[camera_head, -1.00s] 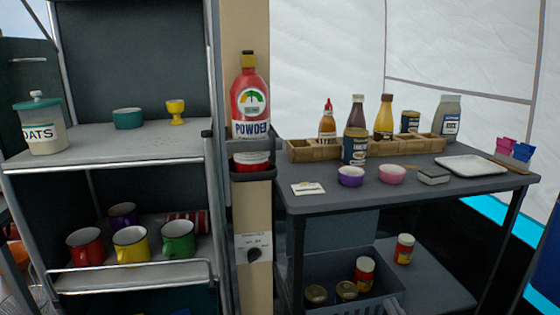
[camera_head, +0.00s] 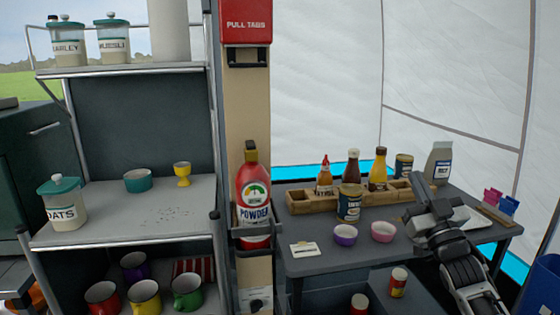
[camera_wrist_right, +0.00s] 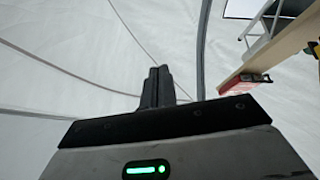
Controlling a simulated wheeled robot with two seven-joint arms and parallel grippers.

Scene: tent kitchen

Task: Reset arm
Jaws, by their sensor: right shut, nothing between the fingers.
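My right gripper (camera_head: 418,182) is raised in front of the right part of the grey table in the head view, with its fingers pointing up and its arm coming from the lower right. It hides part of the white tray (camera_head: 478,222). In the right wrist view its two fingers (camera_wrist_right: 158,84) are together and hold nothing, with pale tent fabric behind. My left gripper is not seen.
The grey table (camera_head: 315,262) holds a wooden caddy (camera_head: 312,203) with bottles, a purple bowl (camera_head: 345,235) and a pink bowl (camera_head: 382,232). A shelf unit (camera_head: 100,235) with mugs and jars stands left. A red powder bottle (camera_head: 252,190) hangs on the post.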

